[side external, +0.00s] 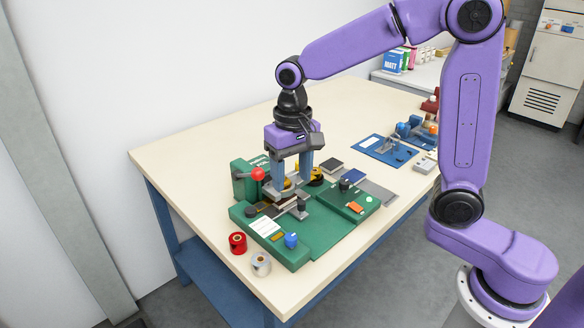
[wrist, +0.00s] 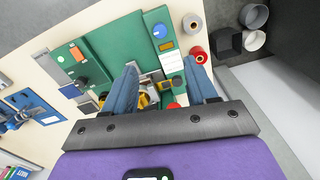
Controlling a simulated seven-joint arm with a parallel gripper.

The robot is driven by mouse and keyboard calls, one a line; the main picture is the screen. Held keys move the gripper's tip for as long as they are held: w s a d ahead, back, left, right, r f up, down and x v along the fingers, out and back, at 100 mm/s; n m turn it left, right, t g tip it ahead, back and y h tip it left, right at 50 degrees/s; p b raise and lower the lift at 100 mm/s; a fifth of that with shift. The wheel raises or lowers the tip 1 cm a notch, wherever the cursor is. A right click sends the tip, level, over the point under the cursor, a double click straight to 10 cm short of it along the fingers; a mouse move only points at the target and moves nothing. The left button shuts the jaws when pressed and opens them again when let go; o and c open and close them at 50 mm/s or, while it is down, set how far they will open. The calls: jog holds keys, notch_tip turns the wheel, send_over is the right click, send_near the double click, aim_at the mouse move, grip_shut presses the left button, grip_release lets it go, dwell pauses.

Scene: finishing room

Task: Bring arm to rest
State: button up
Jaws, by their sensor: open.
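My gripper (side external: 291,177) points down over the green machine (side external: 322,236) on the table, with its blue fingers apart. In the side external view the fingertips are close to the machine's grey metal parts, and I cannot tell whether they touch them. In the wrist view my gripper (wrist: 165,90) is open, with the two blue fingers on either side of the machine's metal and yellow parts. I see nothing held between them. The machine has a red ball knob (side external: 258,174) on its upright block and a blue knob (side external: 291,241) at the front.
A red roll (side external: 238,243) and a silver roll (side external: 261,264) stand at the table's near left edge. A blue plate with a device (side external: 385,150) lies to the right, beyond several small flat pads. The left part of the cream tabletop (side external: 190,150) is bare.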

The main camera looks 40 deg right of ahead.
jog(key=shift+r, duration=0.5)
jog(key=s+d+f+n, duration=0.1)
jog(key=s+n, duration=0.3)
jog(key=s, duration=0.4)
jog(key=s+d+f+n, duration=0.1)
jog(key=s+d+n, duration=0.3)
jog(key=s, duration=0.4)
jog(key=s+d+f+n, duration=0.1)
jog(key=s+d+n, duration=0.2)
jog(key=s+n, duration=0.3)
jog(key=shift+s+f, duration=0.25)
jog(key=shift+s, duration=1)
